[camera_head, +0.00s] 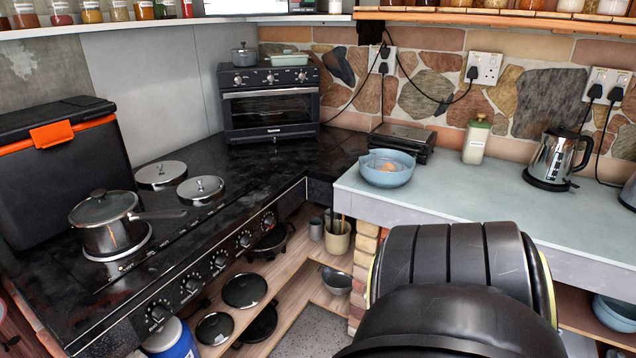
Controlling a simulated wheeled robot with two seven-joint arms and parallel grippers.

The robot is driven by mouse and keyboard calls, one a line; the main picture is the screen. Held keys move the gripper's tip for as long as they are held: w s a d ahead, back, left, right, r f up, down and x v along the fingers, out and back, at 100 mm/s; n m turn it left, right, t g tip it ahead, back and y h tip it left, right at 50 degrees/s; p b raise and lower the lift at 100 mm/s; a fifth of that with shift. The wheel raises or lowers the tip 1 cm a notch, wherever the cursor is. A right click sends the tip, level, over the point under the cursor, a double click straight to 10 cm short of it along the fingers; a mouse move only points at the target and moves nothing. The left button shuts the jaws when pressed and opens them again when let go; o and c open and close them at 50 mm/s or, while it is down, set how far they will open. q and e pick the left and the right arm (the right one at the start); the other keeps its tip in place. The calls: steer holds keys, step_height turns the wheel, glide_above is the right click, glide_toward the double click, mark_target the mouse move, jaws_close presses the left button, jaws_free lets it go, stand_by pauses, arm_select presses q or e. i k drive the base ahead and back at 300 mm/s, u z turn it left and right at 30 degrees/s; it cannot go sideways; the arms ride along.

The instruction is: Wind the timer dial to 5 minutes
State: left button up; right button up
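No dial in the head view can be read as a timer for certain. A black countertop oven (270,110) stands in the back corner, with a row of small knobs (270,78) along the top of its front; their marks are too small to read. The black stove (95,290) on the left has several round dials along its front edge, one of them near the front end (158,312). Their settings are not legible. Neither gripper shows. A large black part of my own arm fills the lower right and hides the counter's front there.
A lidded pot (108,224) sits on a front hob plate. A black and orange cool box (60,170) stands at the left. The pale right counter (450,195) holds a blue bowl (388,168), a jar (476,140) and a kettle (556,160); its middle is clear.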

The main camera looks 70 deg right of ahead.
mark_target(269, 221)
steer(key=k, duration=0.35)
steer(key=z, duration=0.85)
